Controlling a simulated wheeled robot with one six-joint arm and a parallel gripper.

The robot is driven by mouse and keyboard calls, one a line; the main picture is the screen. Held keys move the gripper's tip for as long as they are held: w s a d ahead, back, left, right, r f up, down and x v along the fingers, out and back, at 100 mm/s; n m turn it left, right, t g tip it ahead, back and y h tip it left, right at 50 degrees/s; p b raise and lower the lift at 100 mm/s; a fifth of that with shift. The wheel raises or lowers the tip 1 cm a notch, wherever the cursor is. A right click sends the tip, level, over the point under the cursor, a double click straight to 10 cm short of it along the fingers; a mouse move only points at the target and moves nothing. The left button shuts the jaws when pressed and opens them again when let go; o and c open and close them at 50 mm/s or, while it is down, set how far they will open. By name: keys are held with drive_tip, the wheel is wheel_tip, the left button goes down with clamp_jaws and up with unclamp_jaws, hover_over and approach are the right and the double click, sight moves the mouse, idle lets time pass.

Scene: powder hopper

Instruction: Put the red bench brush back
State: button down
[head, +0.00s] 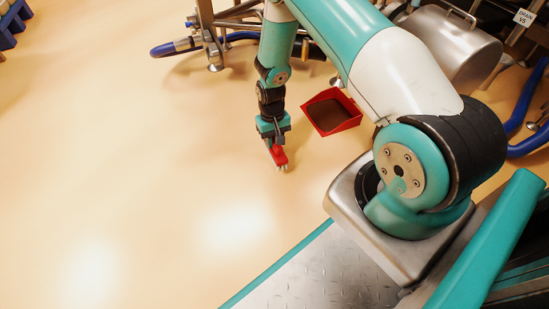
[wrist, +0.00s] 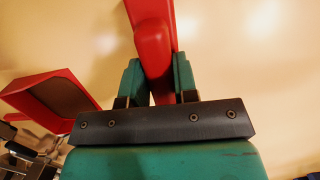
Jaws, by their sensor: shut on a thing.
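The red bench brush (head: 279,155) is in my gripper (head: 275,142), low over the floor in the head view. Its pale bristles point down; I cannot tell whether they touch the floor. In the wrist view the red brush (wrist: 153,40) runs up from between the two green fingers of my gripper (wrist: 160,82), which are shut on it. Its far end leaves the top of the picture.
A red dustpan (head: 331,111) with brown powder lies on the floor just right of my gripper; it also shows in the wrist view (wrist: 50,95). A steel frame and blue hose (head: 175,47) stand behind. A steel drum (head: 450,45) is at back right. Floor to the left is clear.

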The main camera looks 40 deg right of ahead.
drive_tip(key=shift+f+b, duration=1.5)
drive_tip(key=shift+f, duration=1.3)
drive_tip(key=shift+f, duration=0.15)
drive_tip(key=c, duration=0.9)
unclamp_jaws()
